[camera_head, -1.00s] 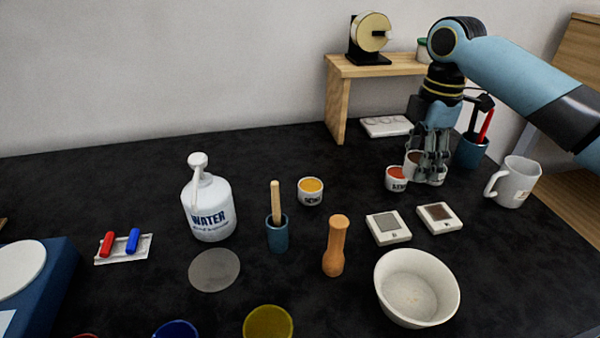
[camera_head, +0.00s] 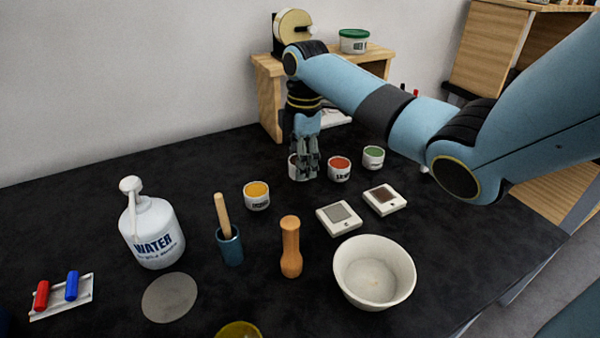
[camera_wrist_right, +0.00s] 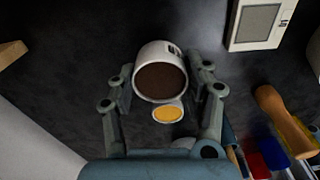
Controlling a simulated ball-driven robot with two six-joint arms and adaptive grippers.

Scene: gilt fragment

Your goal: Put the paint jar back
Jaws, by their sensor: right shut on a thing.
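My right gripper (camera_head: 305,172) is shut on a white paint jar with brown paint (camera_head: 293,166), which is mostly hidden behind the fingers in the head view. In the right wrist view the brown paint jar (camera_wrist_right: 161,80) sits between the two fingers (camera_wrist_right: 163,92), its open top facing the camera. In the head view it is between the yellow paint jar (camera_head: 257,196) and the red paint jar (camera_head: 339,168). The green paint jar (camera_head: 373,157) is right of the red one. I cannot tell whether the held jar touches the table. My left gripper is not in view.
A wooden shelf (camera_head: 268,105) stands behind the gripper, holding a tape roll and a green-lidded tub (camera_head: 353,42).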

